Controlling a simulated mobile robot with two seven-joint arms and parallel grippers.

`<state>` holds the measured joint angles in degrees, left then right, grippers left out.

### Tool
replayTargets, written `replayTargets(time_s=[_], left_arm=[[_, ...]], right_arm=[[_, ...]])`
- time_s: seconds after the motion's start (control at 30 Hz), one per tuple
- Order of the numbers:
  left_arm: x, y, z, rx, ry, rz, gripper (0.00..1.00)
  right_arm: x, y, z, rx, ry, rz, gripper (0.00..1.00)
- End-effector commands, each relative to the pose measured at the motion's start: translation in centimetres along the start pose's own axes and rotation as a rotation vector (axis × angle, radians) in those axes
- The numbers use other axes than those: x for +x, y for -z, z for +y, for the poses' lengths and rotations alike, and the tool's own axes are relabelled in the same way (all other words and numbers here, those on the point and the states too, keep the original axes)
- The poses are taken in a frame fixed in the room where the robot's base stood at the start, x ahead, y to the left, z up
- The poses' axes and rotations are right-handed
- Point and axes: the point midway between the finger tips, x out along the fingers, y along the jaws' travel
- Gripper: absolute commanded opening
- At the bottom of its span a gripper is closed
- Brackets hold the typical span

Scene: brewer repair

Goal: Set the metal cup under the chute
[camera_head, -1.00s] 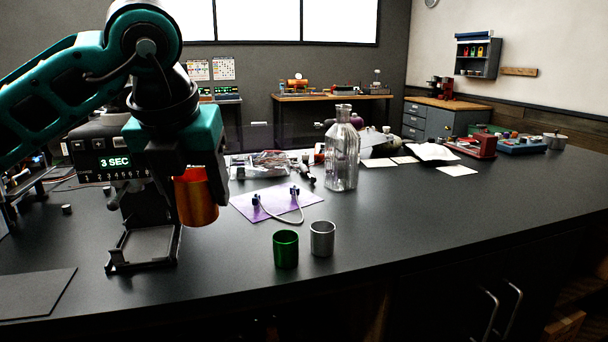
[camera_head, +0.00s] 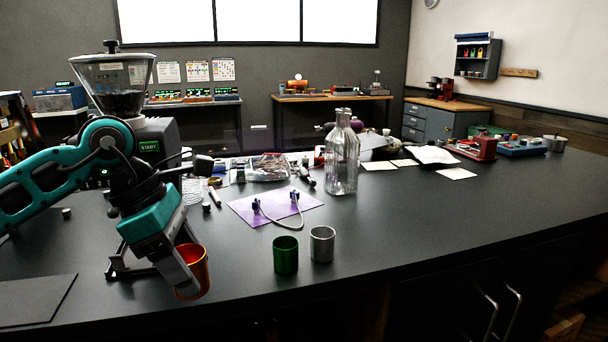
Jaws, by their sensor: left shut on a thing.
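My left gripper (camera_head: 182,272) is shut on a shiny orange cup (camera_head: 199,262) and holds it tilted, low near the front of the table. The fingers cover part of the cup. The silver metal cup (camera_head: 322,244) stands upright on the table, right beside a green cup (camera_head: 286,255). The machine with a clear hopper (camera_head: 112,84) stands at the left behind my left arm. Its small display (camera_head: 149,146) reads START. The chute is hidden behind my arm. My right gripper is not in view.
A purple mat (camera_head: 240,208) with a cable lies at mid-table. A tall glass bottle (camera_head: 343,160) stands behind the cups. A dark flat plate (camera_head: 35,298) lies at the front left.

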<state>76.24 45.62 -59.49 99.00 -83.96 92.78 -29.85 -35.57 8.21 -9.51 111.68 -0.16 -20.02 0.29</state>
Motion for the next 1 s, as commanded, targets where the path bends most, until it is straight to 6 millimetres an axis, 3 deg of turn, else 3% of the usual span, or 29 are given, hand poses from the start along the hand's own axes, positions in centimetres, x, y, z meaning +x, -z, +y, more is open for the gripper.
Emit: replayTargets(time_s=[1.0], left_arm=[[7.8, 6.7, -3.8, 1.460, 0.608, 0.028, 0.28]], right_arm=[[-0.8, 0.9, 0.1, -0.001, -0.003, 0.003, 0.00]])
